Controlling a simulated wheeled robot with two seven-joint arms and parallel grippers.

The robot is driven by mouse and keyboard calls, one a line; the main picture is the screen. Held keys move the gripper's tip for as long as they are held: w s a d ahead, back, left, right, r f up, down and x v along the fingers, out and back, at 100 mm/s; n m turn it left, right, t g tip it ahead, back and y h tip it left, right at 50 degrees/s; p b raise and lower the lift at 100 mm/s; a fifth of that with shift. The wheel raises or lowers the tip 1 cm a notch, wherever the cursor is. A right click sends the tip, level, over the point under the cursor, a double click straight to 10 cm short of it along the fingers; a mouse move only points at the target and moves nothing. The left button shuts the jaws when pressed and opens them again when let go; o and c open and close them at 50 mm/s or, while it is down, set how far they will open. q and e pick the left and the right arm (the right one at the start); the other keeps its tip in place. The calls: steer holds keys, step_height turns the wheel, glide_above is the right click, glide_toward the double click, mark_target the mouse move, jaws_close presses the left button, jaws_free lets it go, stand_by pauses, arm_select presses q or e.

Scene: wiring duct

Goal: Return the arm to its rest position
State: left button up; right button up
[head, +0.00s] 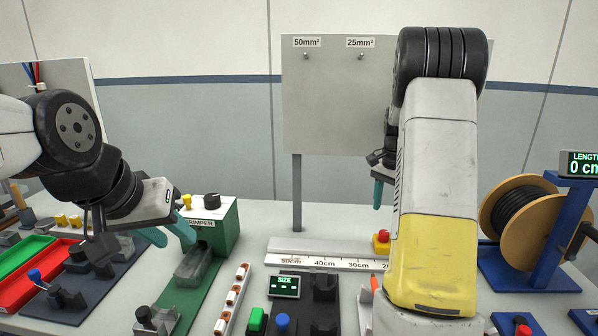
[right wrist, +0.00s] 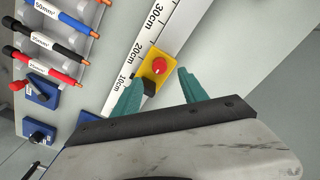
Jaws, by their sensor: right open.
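My right arm stands raised at the right of the head view and hides most of its own gripper. One teal finger of my right gripper (head: 378,193) shows beside the arm, above the table. In the right wrist view both fingers of the right gripper (right wrist: 163,90) are spread, with nothing held. A yellow box with a red button (right wrist: 157,67) shows beyond them. My left gripper (head: 167,233) hangs at the left, in front of the green crimper (head: 218,225). Its two teal fingers are apart, and no object shows between them.
A ruler strip (head: 320,262) lies mid-table below the grey hook board (head: 335,110). A cable spool (head: 520,210) stands right. Red (head: 25,285) and green trays lie left. The right wrist view shows a rack with labelled cables (right wrist: 55,45) and blue blocks (right wrist: 38,92).

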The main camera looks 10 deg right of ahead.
steer(key=s+a+r+n+t+y, duration=0.25)
steer(key=s+a+r+n, duration=0.45)
steer(key=s+a+r, duration=0.6)
steer(key=s+a+n+t, duration=0.3)
steer(key=s+a+n, duration=0.2)
steer(key=s+a, duration=0.3)
steer(key=s, duration=0.4)
steer(key=shift+s+a+r, duration=0.2)
steer(key=shift+a+r, duration=0.1)
